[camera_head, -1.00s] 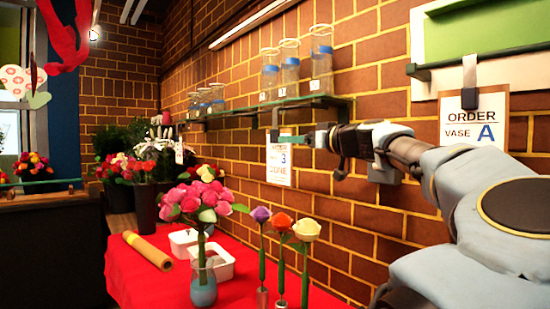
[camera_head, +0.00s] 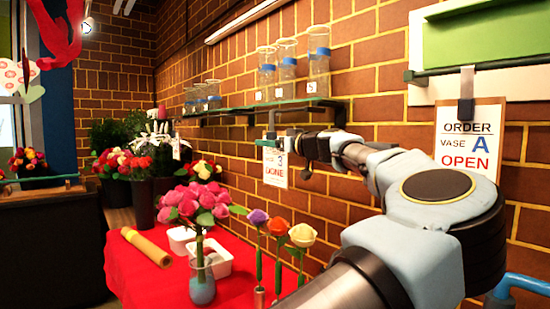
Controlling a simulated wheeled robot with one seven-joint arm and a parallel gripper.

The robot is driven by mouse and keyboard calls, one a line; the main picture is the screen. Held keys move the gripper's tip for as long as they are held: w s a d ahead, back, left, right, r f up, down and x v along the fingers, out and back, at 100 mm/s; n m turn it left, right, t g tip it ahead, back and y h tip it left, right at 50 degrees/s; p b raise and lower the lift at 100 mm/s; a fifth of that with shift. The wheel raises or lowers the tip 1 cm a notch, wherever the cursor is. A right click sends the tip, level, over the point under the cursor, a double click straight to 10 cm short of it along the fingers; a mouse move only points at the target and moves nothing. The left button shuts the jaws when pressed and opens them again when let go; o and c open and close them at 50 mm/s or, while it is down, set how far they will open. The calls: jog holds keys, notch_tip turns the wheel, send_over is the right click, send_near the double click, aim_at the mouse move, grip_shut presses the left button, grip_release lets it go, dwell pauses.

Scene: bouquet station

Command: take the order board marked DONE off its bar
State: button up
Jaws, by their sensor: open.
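The order board marked DONE (camera_head: 275,172) hangs against the brick wall, below the green shelf. The upper part of its sheet is partly hidden by my gripper and arm. My gripper (camera_head: 270,142) is at the board's top edge, by its clip, with the fingers reaching left. It is open; at this size I cannot tell whether the clip lies between the fingers. A second order board (camera_head: 467,146), reading VASE A OPEN, hangs by a dark clip from a bar at the right.
Glass vases with blue bands (camera_head: 318,62) stand on the green shelf (camera_head: 232,110) just above my gripper. Below is a red table (camera_head: 140,262) with a pink bouquet in a vase (camera_head: 202,285), single flowers (camera_head: 280,228), white trays (camera_head: 215,262) and a yellow roll (camera_head: 146,247).

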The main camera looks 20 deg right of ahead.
grip_shut()
dwell(0.5)
dwell(0.8)
